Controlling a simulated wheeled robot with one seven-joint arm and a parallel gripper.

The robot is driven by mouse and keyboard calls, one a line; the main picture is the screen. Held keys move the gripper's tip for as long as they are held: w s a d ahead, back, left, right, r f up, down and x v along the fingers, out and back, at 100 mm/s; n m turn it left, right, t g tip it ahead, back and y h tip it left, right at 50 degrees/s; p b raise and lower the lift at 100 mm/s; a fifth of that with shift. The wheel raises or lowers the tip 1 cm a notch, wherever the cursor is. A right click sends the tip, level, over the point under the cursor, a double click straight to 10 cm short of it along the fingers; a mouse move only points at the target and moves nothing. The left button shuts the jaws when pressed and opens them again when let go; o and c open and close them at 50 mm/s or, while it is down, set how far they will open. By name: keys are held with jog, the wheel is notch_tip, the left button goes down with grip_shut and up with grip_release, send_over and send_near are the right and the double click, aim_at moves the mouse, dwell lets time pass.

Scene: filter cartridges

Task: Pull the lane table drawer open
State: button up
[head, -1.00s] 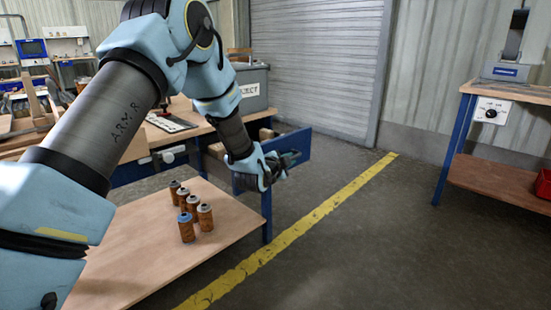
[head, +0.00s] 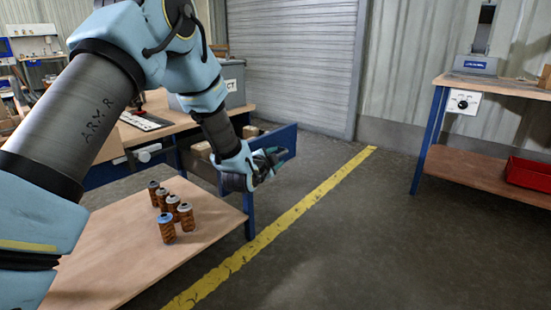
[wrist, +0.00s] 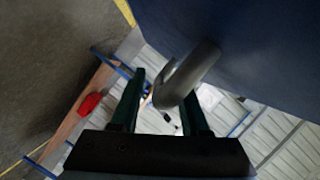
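The blue drawer (head: 283,143) of the lane table (head: 182,128) stands pulled out, with brown blocks or boxes showing inside it. My gripper (head: 266,165) is at the outer face of its front in the head view. In the wrist view the grey curved drawer handle (wrist: 186,76) reaches from the blue front to between the two dark green fingers of my gripper (wrist: 160,106). The fingers are apart, with a gap left of the handle. The handle lies close to the right finger; I cannot tell whether they touch.
Several brown cartridges (head: 185,216) stand on a low wooden surface (head: 118,240) in front of the lane table. A grey bin (head: 232,84) stands on the table. A yellow floor line (head: 285,222) runs past the drawer. A bench with a red tray (head: 528,173) is at the right; the floor between is clear.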

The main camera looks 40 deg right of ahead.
jog(key=v, duration=1)
jog(key=shift+s+a+p, duration=0.25)
jog(key=shift+a+p, duration=0.05)
jog(key=shift+a, duration=0.05)
dwell(0.3)
